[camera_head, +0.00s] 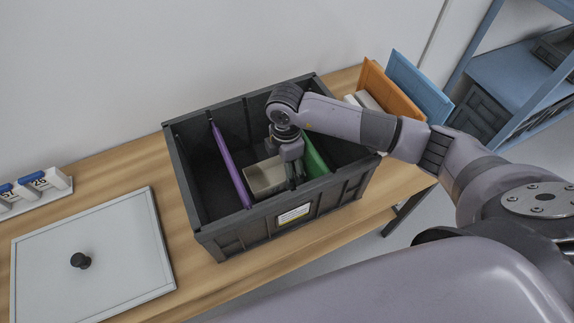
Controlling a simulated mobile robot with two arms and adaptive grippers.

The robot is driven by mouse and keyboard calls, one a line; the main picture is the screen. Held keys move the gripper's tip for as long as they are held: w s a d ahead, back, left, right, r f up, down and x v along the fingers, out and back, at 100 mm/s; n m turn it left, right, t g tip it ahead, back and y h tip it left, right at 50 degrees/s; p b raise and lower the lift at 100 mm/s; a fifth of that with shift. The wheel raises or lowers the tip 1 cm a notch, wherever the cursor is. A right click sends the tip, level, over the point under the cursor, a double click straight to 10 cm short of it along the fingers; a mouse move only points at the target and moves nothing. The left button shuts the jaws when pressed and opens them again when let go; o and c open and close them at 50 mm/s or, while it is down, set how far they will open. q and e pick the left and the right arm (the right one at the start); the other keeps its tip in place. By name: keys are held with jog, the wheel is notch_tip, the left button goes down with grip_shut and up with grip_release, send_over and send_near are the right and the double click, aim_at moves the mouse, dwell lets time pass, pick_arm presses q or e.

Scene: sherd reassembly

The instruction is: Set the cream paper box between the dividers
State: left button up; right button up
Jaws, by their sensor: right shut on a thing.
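A cream paper box (262,178) is inside the dark grey crate (250,232), in the gap between a purple divider (230,166) and a green divider (316,158). My right gripper (293,180) reaches down into the crate and is shut on the box's right side, near the green divider. The fingers partly hide the box and the green divider. I cannot tell whether the box touches the crate floor. My left gripper is out of view.
A light grey lid with a black knob (81,260) lies on the wooden table at left. Number blocks (42,180) stand behind it. Orange (388,92) and blue (420,86) panels stand right of the crate. A blue shelf (510,80) is at far right.

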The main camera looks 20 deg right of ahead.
jog(key=shift+f, duration=0.15)
jog(key=o, duration=0.8)
jog(key=shift+c, duration=0.2)
jog(key=shift+o, duration=1.3)
jog(key=shift+r, duration=0.2)
notch_tip(320, 180, up, 12)
jog(key=b, duration=0.1)
jog(key=shift+w, duration=0.2)
